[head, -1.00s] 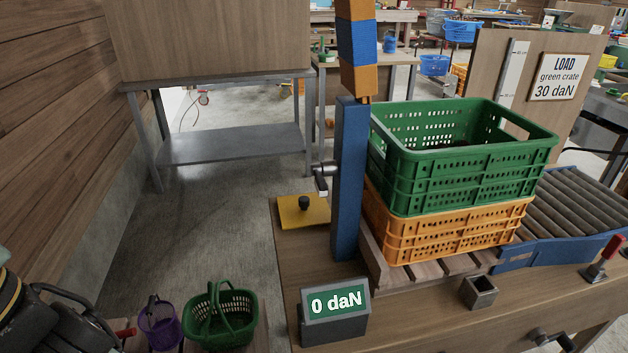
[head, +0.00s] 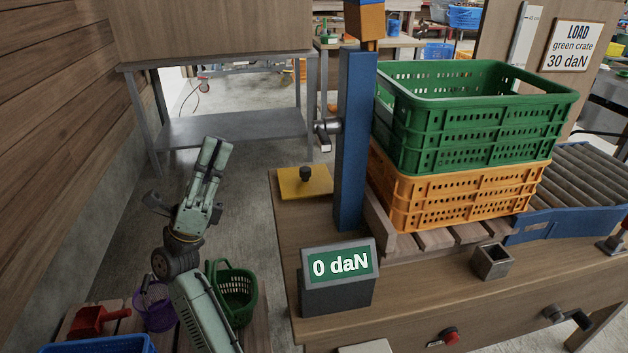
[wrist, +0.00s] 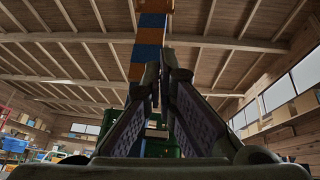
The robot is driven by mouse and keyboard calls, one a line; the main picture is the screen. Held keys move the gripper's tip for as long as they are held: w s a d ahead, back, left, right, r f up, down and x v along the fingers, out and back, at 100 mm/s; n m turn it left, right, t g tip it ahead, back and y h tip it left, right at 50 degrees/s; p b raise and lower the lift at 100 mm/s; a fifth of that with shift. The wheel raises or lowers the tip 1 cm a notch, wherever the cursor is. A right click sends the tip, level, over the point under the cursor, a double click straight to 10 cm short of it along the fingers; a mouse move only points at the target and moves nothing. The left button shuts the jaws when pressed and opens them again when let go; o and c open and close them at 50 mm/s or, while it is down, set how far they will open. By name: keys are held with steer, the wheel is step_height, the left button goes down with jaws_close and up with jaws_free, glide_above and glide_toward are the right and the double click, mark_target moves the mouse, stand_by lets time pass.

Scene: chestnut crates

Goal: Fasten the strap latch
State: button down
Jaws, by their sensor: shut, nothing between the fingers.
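My gripper (head: 216,153) is raised at the left in the head view, shut and empty, apart from the blue post and crates. Its fingers come together in the wrist view (wrist: 157,85). A green crate (head: 480,140) sits on an orange crate (head: 455,203); the green one also shows partly behind the fingers in the wrist view (wrist: 163,146). The blue post (head: 353,150) stands at their left, with a metal fitting (head: 328,127) on its left side. I cannot tell whether this fitting is the strap latch. No strap is clearly visible.
A display (head: 339,267) reading 0 daN stands on the wooden bench (head: 420,285). A yellow plate with a black knob (head: 303,181) lies left of the post. Rollers (head: 583,178) are at the right. Baskets (head: 233,295) stand low at left; floor is open beyond my gripper.

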mark_target(322, 135)
steer(key=w+d+f+m+g, duration=0.1)
steer(key=d+f+g, duration=0.1)
steer(key=f, duration=0.3)
steer(key=w+d+f+m+g+b, duration=0.1)
steer(key=w+d+f+m+g, duration=0.1)
steer(key=d+f, duration=0.2)
steer(key=w+d+f+m+g, duration=0.1)
steer(key=d+f+m+g, duration=0.1)
steer(key=f, duration=0.5)
steer(key=shift+w+d+f+g+y+b, duration=0.2)
steer(key=shift+d+f+g+y+b, duration=0.15)
steer(key=shift+d+g, duration=0.35)
steer(key=shift+d, duration=0.1)
steer(key=a+r+p+x, duration=0.2)
steer(key=p+x, duration=0.4)
steer(key=x, duration=0.6)
steer(key=shift+s+d+r, duration=0.2)
steer(key=shift+r, duration=0.25)
